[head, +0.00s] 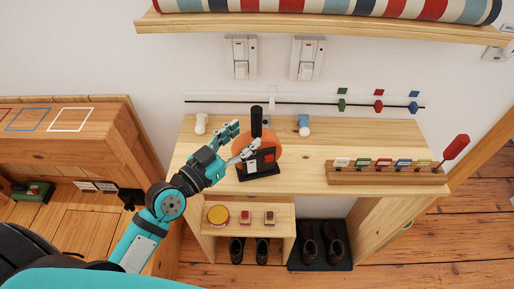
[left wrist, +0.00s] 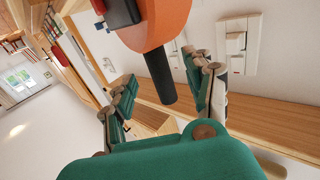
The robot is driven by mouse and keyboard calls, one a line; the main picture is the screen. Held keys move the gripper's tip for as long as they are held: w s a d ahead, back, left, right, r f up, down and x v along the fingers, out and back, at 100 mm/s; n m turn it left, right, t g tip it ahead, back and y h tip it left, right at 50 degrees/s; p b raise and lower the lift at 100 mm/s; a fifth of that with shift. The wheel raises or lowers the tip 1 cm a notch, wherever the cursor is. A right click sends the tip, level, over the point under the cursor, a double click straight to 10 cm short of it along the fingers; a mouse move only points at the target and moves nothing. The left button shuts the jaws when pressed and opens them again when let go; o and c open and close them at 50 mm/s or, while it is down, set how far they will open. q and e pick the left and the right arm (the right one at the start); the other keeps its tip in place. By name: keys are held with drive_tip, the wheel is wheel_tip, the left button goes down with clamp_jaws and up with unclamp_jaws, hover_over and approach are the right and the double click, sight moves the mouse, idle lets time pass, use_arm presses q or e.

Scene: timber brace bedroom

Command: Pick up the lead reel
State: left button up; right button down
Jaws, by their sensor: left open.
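The lead reel is an orange disc (head: 268,142) with an upright black handle (head: 256,121) and a dark base, standing on the wooden bench. My left gripper (head: 243,138) is open at the reel's left side, its fingers partly covering the disc. In the left wrist view the orange reel (left wrist: 160,22) is at the top. Its black handle (left wrist: 159,78) reaches down between the two spread fingers of my left gripper (left wrist: 163,90). I see no clear contact with the handle. My right gripper is not in view.
The bench top (head: 310,180) has free room right of the reel. A wooden rack with coloured tags (head: 385,177) stands at the right. White and blue-white items (head: 304,125) stand at the back. A shelf with a striped roll (head: 330,30) overhangs. Shoes (head: 322,245) are below.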

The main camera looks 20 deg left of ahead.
sight(253, 131)
use_arm(q)
drive_tip(key=shift+w+d+r+p, duration=0.15)
drive_tip(key=shift+w+d+p, duration=0.15)
drive_tip(key=shift+w, duration=0.1)
drive_tip(key=p+x, duration=0.1)
drive_tip(key=x, duration=0.2)
drive_tip(key=shift+w+d, duration=0.15)
drive_tip(key=shift+w, duration=0.1)
drive_tip(key=shift+w+d+f, duration=0.15)
drive_tip(key=shift+w+f, duration=0.1)
drive_tip(key=shift+w, duration=0.05)
drive_tip(key=shift+s, duration=0.1)
drive_tip(key=shift+c, duration=0.2)
clamp_jaws()
drive_tip(key=shift+r, duration=0.15)
